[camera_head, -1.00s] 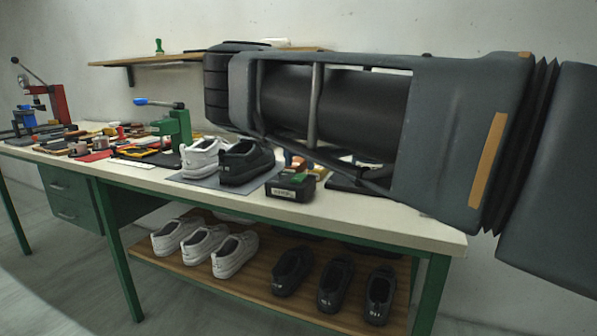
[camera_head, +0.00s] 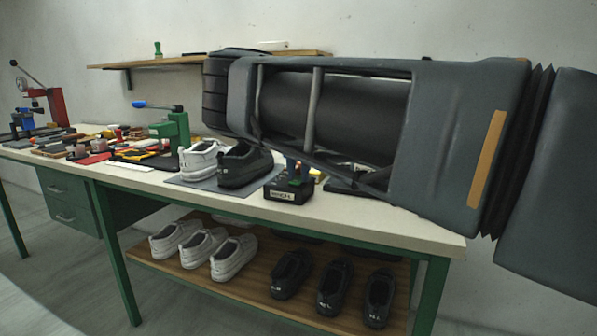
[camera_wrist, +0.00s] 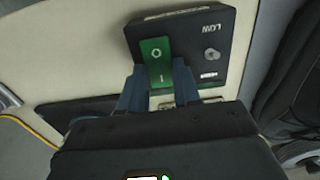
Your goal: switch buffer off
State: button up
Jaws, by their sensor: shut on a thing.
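The buffer's black control box (camera_head: 288,191) stands on the bench near its front edge, just right of the dark shoe. In the wrist view the box (camera_wrist: 224,50) carries a green rocker switch (camera_wrist: 156,50) marked O and I, a round knob and the word LOW. My gripper (camera_wrist: 158,88) has its bluish fingers on either side of the rocker's lower part, the I end, and is shut on it. In the head view my gripper (camera_head: 297,170) is small and partly hidden, just over the box. My wrist's dark housing hides the lower wrist view.
A white shoe (camera_head: 199,160) and a dark shoe (camera_head: 245,164) stand on a grey mat left of the box. A green press (camera_head: 177,130) and several tools lie farther left. More shoes are on the lower shelf (camera_head: 255,287).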

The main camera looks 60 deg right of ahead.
jog(key=shift+c, duration=1.3)
jog(key=shift+p, duration=0.3)
jog(key=shift+s+a+p, duration=0.1)
jog(key=shift+a+p, duration=0.05)
jog(key=shift+p, duration=0.2)
jog(key=shift+h+p, duration=0.4)
jog(key=shift+a+h+p, duration=0.1)
jog(key=shift+h+p, duration=0.3)
jog(key=shift+p, duration=0.05)
jog(key=shift+f, duration=0.1)
jog(key=o, duration=1.1)
jog(key=shift+c, duration=0.2)
